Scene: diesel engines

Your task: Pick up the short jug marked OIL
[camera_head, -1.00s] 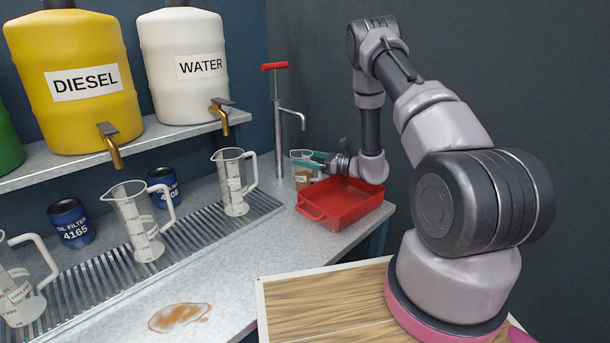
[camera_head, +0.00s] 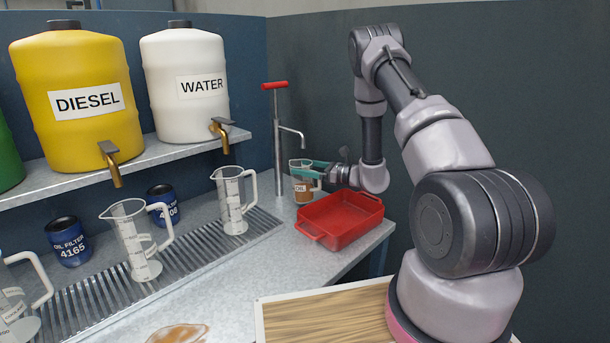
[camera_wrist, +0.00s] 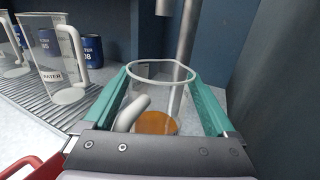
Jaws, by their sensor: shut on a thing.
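The short jug marked OIL (camera_head: 303,190) is clear, with brown-orange liquid low inside and a pale handle. It is upright at the back of the bench, behind the red tray. My gripper (camera_head: 308,168) has its teal fingers on either side of the jug's upper part and is shut on it. In the wrist view the jug (camera_wrist: 160,122) sits between the fingers (camera_wrist: 162,95), its handle towards the camera. Whether its base touches the bench is hard to tell.
A red tray (camera_head: 340,219) sits in front of the jug. A pump with a red handle (camera_head: 278,150) stands close behind it. A tall measuring jug (camera_head: 232,200) stands to the left on the grating, with another (camera_head: 137,240) farther left. Brown liquid (camera_head: 178,333) is spilled in front.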

